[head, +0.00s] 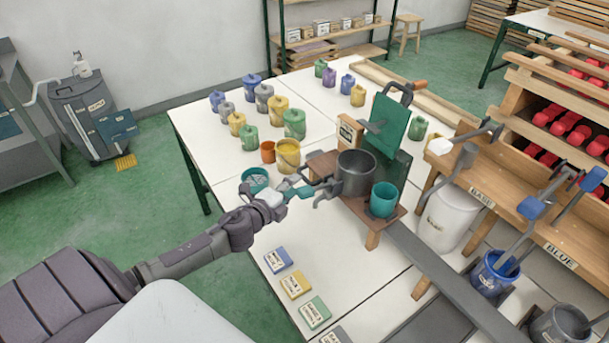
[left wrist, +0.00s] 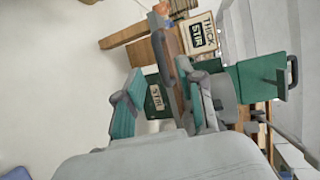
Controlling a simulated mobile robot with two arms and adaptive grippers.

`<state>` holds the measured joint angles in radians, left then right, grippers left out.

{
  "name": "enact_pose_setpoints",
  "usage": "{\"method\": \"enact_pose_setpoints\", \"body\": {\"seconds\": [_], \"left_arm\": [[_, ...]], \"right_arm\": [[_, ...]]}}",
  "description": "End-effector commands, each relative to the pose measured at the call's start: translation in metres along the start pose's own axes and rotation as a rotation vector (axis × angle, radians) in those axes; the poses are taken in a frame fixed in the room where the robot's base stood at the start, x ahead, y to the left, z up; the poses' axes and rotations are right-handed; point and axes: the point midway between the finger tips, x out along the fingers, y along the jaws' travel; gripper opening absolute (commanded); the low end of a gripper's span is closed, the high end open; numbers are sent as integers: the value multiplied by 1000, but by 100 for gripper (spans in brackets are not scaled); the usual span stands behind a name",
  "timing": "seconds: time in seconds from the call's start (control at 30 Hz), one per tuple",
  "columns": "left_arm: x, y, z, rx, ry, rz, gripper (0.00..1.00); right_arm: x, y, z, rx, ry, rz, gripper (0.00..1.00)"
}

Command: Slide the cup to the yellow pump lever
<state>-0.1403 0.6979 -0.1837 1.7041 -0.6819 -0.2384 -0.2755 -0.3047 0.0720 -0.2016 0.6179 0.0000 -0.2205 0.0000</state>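A teal cup (head: 383,200) stands upright on the small wooden stand (head: 372,222), at the upper end of a dark grey rail (head: 440,275). A larger dark grey pot (head: 355,174) is right behind it. My left gripper (head: 303,189) is left of the pot, near its handle, and apart from the teal cup. In the left wrist view its teal finger pads (left wrist: 160,108) are spread, with part of the stand seen between them; contact with the handle is unclear. Labels reading BASE and BLUE show on the right; I cannot make out a yellow pump lever. My right gripper is not in view.
Blue-handled levers (head: 530,208) and a blue bucket (head: 492,272) flank the rail at right. A white bucket (head: 446,220) is beside it. Labelled blocks (head: 295,284) lie in front.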

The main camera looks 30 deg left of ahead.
Motion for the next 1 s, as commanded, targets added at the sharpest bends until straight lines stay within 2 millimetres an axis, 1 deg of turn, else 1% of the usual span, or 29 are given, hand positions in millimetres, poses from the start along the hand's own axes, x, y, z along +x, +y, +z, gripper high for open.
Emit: {"method": "enact_pose_setpoints", "body": {"seconds": [0.03, 0.1, 0.3, 0.5, 0.77, 0.9, 1.0], "left_arm": [[10, -4, 0, 0, -1, -4, 38], [23, -2, 1, -2, -3, -2, 38], [50, -1, 0, -2, -2, -1, 38], [61, 0, 0, -1, 0, 0, 38], [61, 0, 0, -1, 0, 1, 38], [61, 0, 0, -1, 0, 1, 15], [61, 0, 0, -1, 0, 1, 0]], "right_arm": [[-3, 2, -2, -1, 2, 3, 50], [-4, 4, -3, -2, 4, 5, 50], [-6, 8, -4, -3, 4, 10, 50], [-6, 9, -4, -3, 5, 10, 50], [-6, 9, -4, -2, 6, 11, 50], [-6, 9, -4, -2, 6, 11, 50], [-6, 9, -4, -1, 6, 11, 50]]}}
